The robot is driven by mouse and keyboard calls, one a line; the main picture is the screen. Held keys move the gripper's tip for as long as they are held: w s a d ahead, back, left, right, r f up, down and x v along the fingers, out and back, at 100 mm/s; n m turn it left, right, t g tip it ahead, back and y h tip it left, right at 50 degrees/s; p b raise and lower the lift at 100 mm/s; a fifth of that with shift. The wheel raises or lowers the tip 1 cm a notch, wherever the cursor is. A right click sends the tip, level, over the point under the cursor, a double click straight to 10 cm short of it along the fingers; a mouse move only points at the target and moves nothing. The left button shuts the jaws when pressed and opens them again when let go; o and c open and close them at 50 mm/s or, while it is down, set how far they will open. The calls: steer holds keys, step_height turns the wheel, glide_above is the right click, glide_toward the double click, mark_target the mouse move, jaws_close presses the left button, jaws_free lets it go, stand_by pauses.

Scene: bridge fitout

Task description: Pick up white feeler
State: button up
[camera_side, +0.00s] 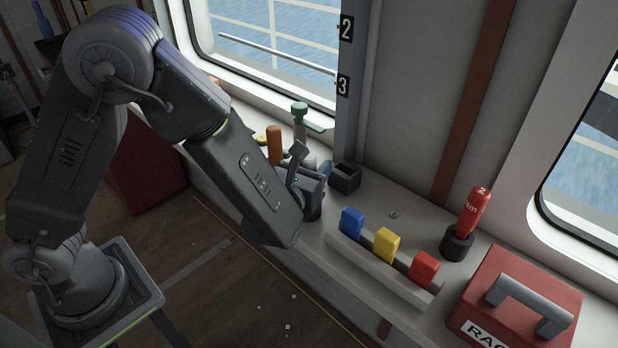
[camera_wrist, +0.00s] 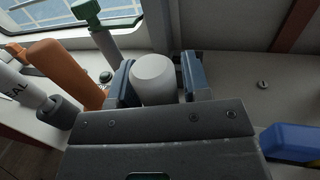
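A white, round-topped cylinder, which looks like the white feeler (camera_wrist: 153,78), stands between my two fingers in the wrist view. Its left side overlaps the left finger in the picture, and a narrow gap shows at the right finger. Its lower part is hidden by my gripper body. My gripper (camera_wrist: 160,82) has its fingers apart around it; I see no clear grip on both sides. In the side view my gripper (camera_side: 313,168) is low over the ledge, and the white thing is mostly hidden there.
A rack (camera_side: 375,275) holds blue (camera_side: 352,222), yellow (camera_side: 386,244) and red (camera_side: 424,268) blocks. Nearby stand an orange cylinder (camera_side: 274,145), a green-topped tool (camera_side: 300,112), a dark square holder (camera_side: 345,178), a red tube (camera_side: 473,212) and a red case (camera_side: 515,300). The window wall is close behind.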

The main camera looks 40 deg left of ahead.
steer(key=c, duration=0.7)
steer(key=shift+r, duration=0.15)
step_height(320, 180, up, 10)
steer(key=shift+f, duration=0.1)
stand_by(0.3)
steer(key=o, duration=0.3)
jaws_close()
steer(key=w+r, duration=0.1)
steer(key=w, duration=1.1)
steer(key=shift+r, duration=0.35)
